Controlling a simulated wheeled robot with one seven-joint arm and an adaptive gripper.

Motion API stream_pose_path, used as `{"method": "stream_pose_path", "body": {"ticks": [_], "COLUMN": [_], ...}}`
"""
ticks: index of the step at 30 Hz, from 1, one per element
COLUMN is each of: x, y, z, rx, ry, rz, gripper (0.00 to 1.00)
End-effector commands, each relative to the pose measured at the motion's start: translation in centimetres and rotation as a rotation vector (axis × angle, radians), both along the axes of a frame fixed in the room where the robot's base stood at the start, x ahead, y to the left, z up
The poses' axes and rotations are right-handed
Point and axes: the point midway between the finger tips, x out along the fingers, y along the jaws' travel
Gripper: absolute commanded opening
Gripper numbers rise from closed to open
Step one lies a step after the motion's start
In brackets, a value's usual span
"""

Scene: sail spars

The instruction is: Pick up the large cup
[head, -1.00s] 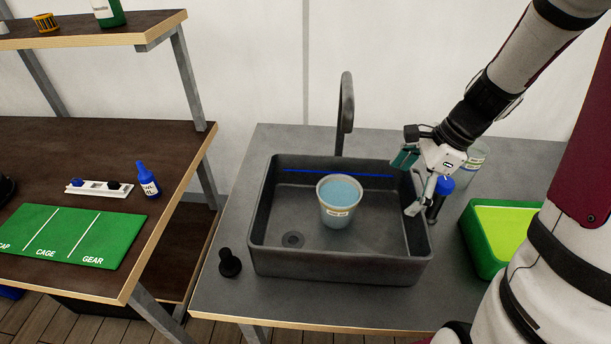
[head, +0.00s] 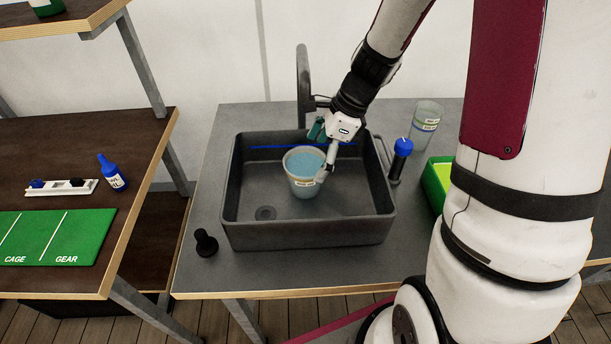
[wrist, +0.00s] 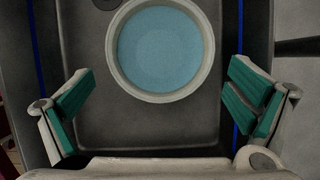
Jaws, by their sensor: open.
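The large cup (head: 303,176) stands upright in the dark grey sink (head: 240,217). It is pale, has a small label, and holds blue liquid. My gripper (head: 321,151) is over the sink at the cup's right and back side in the head view. In the wrist view the cup (wrist: 206,52) is beyond the open fingertips, roughly centred between them. The teal finger pads of my gripper (wrist: 160,100) are spread wide, one to each side, with nothing between them. I cannot tell whether a finger touches the cup.
A faucet (head: 303,85) rises behind the sink. A blue-topped item (head: 401,158) and a clear container (head: 427,118) stand to its right, near a green bin (head: 436,185). A black stopper (head: 206,243) is at the front left. A table with a green mat (head: 60,236) is at left.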

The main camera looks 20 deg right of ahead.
Motion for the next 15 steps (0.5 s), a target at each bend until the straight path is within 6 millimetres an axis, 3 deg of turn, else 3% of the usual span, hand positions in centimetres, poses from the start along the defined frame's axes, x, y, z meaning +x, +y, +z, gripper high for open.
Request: {"method": "stream_pose_path", "body": {"ticks": [3,9,15], "x": [0.6,1.0,1.0], "y": [2.0,2.6,2.7], "z": [0.1,-2.5,-2.8], "rx": [0.000,0.000,-0.001], "ry": [0.000,0.002,-0.001], "rz": [0.005,0.001,0.000], "gripper": [0.99,0.99,0.99]}}
